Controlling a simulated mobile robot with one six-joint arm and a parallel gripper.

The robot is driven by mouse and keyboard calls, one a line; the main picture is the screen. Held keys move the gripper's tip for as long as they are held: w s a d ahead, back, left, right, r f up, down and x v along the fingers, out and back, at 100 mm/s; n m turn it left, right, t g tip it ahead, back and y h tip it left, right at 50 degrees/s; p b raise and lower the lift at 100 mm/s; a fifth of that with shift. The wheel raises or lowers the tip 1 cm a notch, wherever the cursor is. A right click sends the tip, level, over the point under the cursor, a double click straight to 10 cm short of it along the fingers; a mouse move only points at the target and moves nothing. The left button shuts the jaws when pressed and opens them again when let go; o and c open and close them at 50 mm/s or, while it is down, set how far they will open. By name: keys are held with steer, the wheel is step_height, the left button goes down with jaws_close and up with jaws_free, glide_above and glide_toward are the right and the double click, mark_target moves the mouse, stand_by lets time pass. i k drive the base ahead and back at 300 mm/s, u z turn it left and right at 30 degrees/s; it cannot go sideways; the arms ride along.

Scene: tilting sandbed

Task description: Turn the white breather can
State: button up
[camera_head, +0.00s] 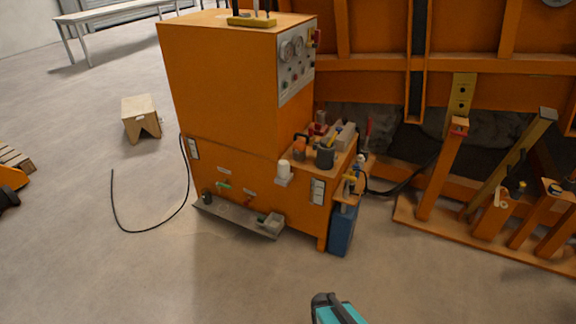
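The white breather can (284,168) is a small pale cylinder. It sits upright on a small pale bracket at the lower front corner of the orange cabinet (222,95), just left of the cluttered side shelf. My gripper (334,310) shows only in part at the bottom edge, as a dark and teal shape. It is well below and apart from the can, over bare floor. Its fingers cannot be made out, so whether it is open or shut is unclear. Nothing hides the can.
A grey tray ledge (238,217) juts from the cabinet's foot. Tools and a dark cup (325,157) crowd the side shelf. A black cable (150,230) loops on the floor at left. A wooden stool (140,117) stands behind it. The floor in front is clear.

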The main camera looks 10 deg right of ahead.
mark_target(283, 167)
steer(key=i, duration=0.85)
steer(key=u, duration=0.05)
